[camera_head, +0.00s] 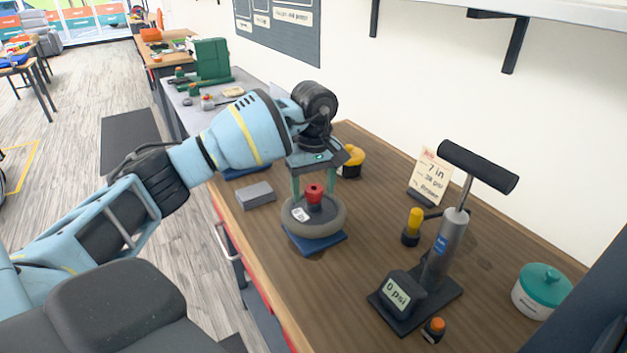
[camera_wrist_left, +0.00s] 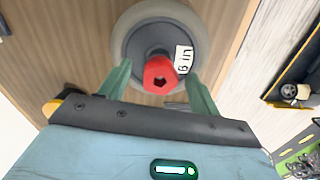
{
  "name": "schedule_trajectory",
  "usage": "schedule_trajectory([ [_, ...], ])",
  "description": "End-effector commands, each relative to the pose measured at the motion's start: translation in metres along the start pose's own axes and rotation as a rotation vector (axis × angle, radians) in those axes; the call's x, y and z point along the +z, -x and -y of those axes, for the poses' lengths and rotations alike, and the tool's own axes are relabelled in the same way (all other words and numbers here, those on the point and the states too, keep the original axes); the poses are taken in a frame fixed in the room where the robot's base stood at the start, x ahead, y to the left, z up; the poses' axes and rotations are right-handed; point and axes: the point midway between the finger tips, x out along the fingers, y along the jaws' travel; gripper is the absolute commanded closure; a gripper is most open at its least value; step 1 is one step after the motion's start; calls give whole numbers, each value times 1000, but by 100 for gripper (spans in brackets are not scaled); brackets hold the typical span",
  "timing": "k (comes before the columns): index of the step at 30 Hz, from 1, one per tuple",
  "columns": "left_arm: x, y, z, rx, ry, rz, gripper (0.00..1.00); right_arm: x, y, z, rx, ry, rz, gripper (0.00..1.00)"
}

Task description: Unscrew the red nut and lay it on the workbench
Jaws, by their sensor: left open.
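The red nut (camera_head: 314,194) sits on the hub of a grey wheel (camera_head: 333,221) that lies flat on a blue pad (camera_head: 318,245) on the brown workbench (camera_head: 372,262). My left gripper (camera_head: 314,196) is above the wheel, pointing down, with its green fingers apart on either side of the nut. In the left wrist view the red nut (camera_wrist_left: 160,75) shows a dark hexagonal socket, and the open fingers (camera_wrist_left: 158,84) are to its left and right with gaps. My right gripper is not in view.
A floor pump (camera_head: 440,250) with a "0 psi" gauge stands to the right. A grey block (camera_head: 256,195) lies left of the wheel, and a yellow-and-black object (camera_head: 352,160) behind it. A teal-lidded pot (camera_head: 541,291) stands far right. Bench between wheel and pump is clear.

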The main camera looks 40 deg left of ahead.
Motion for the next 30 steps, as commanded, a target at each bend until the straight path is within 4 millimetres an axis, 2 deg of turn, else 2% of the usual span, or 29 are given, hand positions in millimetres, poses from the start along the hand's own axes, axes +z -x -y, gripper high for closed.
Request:
schedule_trajectory([
  [5, 0, 0, 0, 0, 0, 0, 38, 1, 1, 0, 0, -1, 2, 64],
  [15, 0, 0, 0, 0, 0, 0, 83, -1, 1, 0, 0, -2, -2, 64],
  [16, 0, 0, 0, 0, 0, 0, 84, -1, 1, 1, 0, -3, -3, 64],
  [20, 0, 1, 0, 0, 20, 0, 85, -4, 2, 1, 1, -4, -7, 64],
  [30, 0, 2, 0, 1, 205, 0, 85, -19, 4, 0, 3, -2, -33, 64],
])
